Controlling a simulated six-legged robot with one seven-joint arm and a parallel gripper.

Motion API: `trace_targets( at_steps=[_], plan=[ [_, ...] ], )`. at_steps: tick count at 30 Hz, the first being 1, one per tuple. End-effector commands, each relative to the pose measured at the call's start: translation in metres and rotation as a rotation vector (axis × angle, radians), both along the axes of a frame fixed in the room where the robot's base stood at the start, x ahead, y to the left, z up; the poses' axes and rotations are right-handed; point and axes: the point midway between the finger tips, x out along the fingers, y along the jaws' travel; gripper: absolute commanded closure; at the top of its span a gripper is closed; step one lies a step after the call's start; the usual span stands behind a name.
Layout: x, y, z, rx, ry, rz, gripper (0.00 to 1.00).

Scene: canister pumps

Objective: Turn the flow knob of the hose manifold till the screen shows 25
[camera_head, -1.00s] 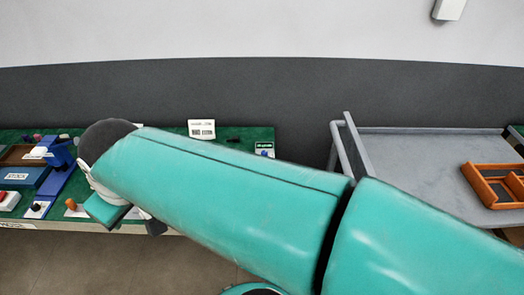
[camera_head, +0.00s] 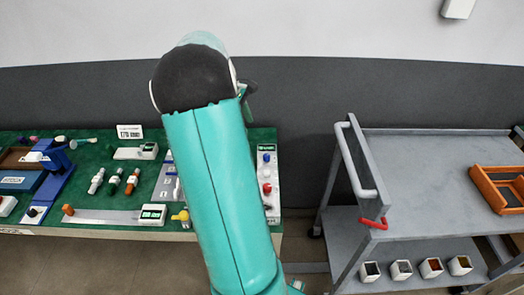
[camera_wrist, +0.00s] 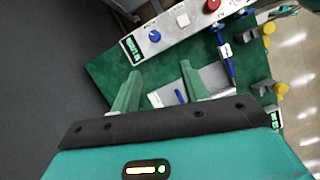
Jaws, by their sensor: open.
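A long grey panel (camera_head: 269,205) stands at the right end of the green bench in the head view. It carries a blue knob (camera_wrist: 154,36) and a red knob (camera_wrist: 212,5) in the wrist view. A small screen with green digits (camera_wrist: 132,48) sits at its end; I cannot read the number. No readable label shows which unit is the hose manifold. My gripper (camera_wrist: 160,69) is open and empty. Its green fingers are apart, over the green mat, short of the panel. In the head view my arm hides most of the gripper.
A grey cart (camera_head: 430,160) holds an orange tray (camera_head: 500,188).

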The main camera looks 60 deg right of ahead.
Motion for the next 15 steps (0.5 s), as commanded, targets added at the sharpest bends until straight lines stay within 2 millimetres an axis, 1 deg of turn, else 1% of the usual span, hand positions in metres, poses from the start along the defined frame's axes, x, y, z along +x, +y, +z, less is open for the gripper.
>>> trace_targets(
  at_steps=[1, 3, 8, 11, 15],
  plan=[
    [-0.004, -0.008, -0.005, 0.007, 0.018, 0.002, 0.55],
    [-0.008, -0.014, -0.009, 0.014, 0.03, 0.006, 0.55],
    [-0.013, -0.017, -0.021, 0.016, 0.035, 0.008, 0.55],
    [-0.019, -0.018, -0.036, 0.017, 0.035, 0.006, 0.55],
    [-0.029, -0.021, -0.061, 0.017, 0.035, 0.006, 0.55]
  ],
)
